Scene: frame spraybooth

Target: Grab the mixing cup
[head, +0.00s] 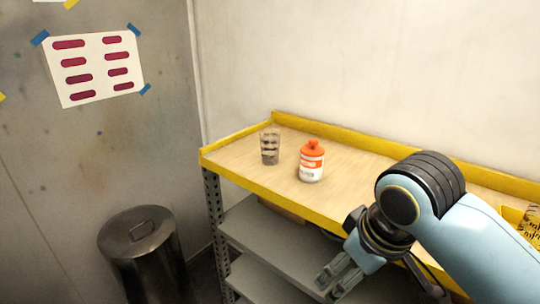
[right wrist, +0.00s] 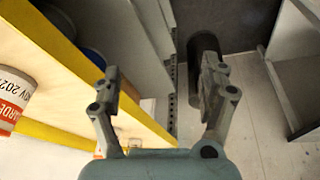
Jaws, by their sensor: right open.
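The mixing cup (head: 269,147) is a clear cup with dark markings. It stands upright on the wooden shelf top near its left end, in the head view. My right gripper (head: 335,282) is in front of the shelf's yellow front edge, lower than the top and well apart from the cup. In the right wrist view its two fingers (right wrist: 163,88) are spread with nothing between them. The cup is not visible in the right wrist view. My left gripper is not in view.
A white bottle with an orange cap (head: 312,163) stands just right of the cup. The shelf top (head: 262,180) has a raised yellow rim (head: 240,134) at the back and left. A lidded metal bin (head: 141,245) stands left of the shelf. Grey lower shelves (head: 255,232) lie beneath.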

